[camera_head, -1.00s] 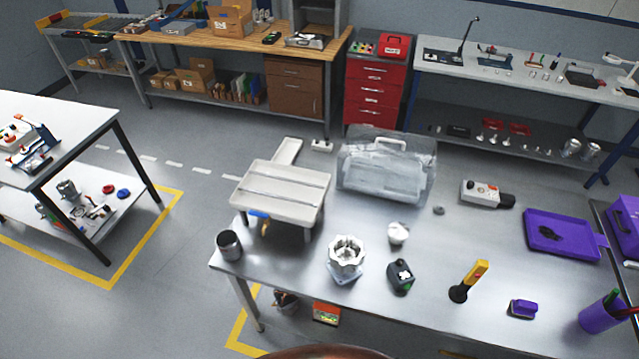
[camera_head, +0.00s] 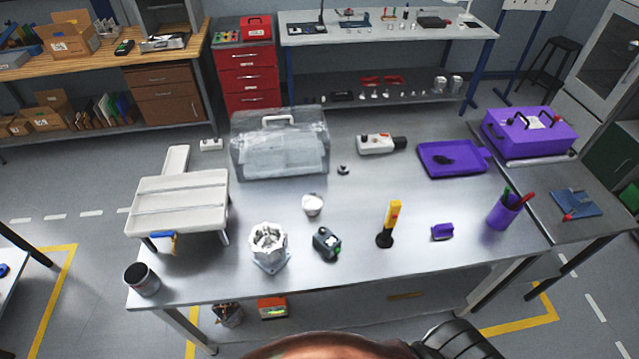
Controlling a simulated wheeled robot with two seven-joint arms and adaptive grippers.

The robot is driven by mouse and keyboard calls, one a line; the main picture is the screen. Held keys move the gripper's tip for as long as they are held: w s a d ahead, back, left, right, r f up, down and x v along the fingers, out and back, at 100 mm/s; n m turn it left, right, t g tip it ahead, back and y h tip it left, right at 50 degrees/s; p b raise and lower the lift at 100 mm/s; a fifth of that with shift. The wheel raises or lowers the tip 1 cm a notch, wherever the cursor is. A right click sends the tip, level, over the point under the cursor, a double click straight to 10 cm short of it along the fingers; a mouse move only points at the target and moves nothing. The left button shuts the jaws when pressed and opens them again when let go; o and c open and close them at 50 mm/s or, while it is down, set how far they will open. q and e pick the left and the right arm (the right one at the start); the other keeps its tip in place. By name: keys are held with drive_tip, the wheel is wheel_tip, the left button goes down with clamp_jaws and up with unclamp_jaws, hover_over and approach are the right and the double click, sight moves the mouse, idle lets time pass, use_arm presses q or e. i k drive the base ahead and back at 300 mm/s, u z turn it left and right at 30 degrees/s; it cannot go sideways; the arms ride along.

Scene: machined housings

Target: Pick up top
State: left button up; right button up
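A silver machined housing (camera_head: 268,240) with a lobed, open-looking upper part stands on a square base at the front left of the metal table (camera_head: 350,260). A small whitish, rounded piece (camera_head: 312,204) sits behind it and to the right. I cannot tell which of these parts is the top. A dark device with a light mark (camera_head: 326,242) lies to the right of the housing. Neither of my grippers is in view. A reddish-brown curve and a black ribbed part at the bottom edge look like parts of my own body.
A white raised stand (camera_head: 180,203), a dark cup (camera_head: 141,279) and a clear lidded box (camera_head: 280,150) take the left and back. A yellow-handled tool (camera_head: 390,224), purple block (camera_head: 442,231), purple tray (camera_head: 453,158) and purple pen cup (camera_head: 503,210) are to the right.

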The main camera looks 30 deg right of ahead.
sight(313, 204)
drive_tip(key=z, duration=1.15)
